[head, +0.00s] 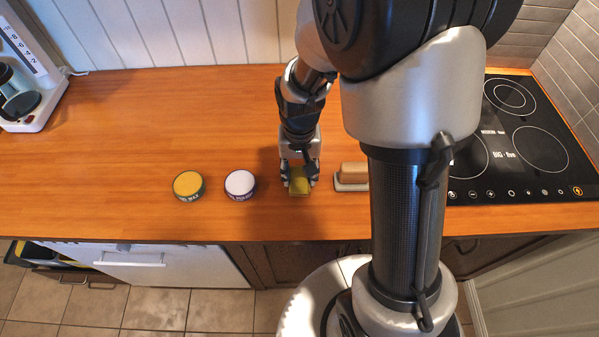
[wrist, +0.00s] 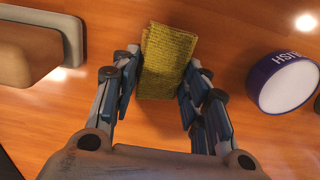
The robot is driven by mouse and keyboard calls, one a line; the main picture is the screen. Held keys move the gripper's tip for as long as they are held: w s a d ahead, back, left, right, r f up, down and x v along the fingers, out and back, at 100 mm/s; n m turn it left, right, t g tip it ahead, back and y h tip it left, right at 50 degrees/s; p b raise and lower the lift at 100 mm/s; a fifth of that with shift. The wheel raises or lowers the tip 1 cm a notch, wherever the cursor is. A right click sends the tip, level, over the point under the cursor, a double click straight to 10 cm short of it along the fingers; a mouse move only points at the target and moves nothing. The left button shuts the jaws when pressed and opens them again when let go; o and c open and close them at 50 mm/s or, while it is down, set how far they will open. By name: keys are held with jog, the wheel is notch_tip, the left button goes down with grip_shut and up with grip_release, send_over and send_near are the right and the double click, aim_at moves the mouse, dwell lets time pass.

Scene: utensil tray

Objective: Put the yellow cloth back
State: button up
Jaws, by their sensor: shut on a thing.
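The yellow cloth (wrist: 166,60) is a folded, textured block between the fingers of my gripper (wrist: 160,85) in the wrist view. My gripper is shut on it, with fingers on both sides. In the head view the cloth (head: 299,186) shows under my gripper (head: 299,180), over the front part of the wooden counter (head: 120,130). I cannot tell whether the cloth touches the counter.
A brush-like block with a wooden top (head: 352,173) stands close to the right of the cloth. A white-lidded tin (head: 240,183) and a yellow-lidded tin (head: 188,185) stand to the left. A black cooktop (head: 515,140) is at the right, a coffee machine (head: 28,85) at the far left. An open drawer (head: 50,262) shows at the lower left.

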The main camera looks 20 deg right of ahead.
aim_at(300, 174)
jog(key=shift+r, duration=0.15)
jog(key=o, duration=0.9)
jog(key=shift+o, duration=0.2)
notch_tip(300, 174, up, 12)
jog(key=p, duration=0.4)
jog(key=s+r+n+t, duration=0.3)
jog(key=s+r+t, duration=0.1)
jog(key=s+r, duration=0.9)
jog(key=s, duration=0.3)
jog(key=shift+n+t, duration=0.3)
jog(key=shift+a+r, duration=0.1)
